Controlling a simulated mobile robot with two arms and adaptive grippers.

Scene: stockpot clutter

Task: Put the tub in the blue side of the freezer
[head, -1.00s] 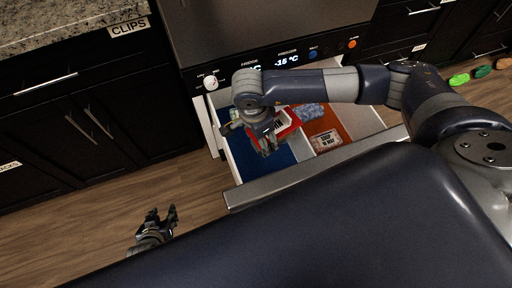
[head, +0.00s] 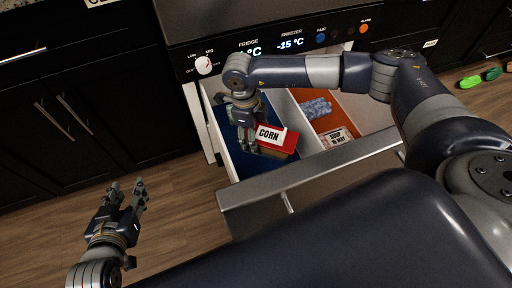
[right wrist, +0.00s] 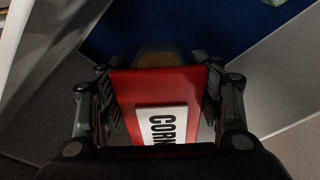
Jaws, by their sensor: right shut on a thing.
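The tub, a red box-like container (head: 276,138) with a white label reading CORN, is in the head view over the freezer drawer's blue side (right wrist: 205,25). My right gripper (head: 249,147) points down and is shut on it. In the right wrist view, the tub (right wrist: 140,85) sits between both fingers (right wrist: 160,85), with blue floor beyond it. I cannot tell whether its underside touches the floor. A tan patch (right wrist: 160,62) shows just past it. My left gripper (head: 127,187) is open and empty over the wood floor, left of the drawer.
A pale divider (head: 290,112) separates the blue side from the orange side (head: 346,112). The orange side holds a blue patterned bag (head: 316,108) and a package labelled SOUP (head: 334,137). The drawer's grey front edge (head: 310,172) lies nearest me. Dark cabinets stand at left.

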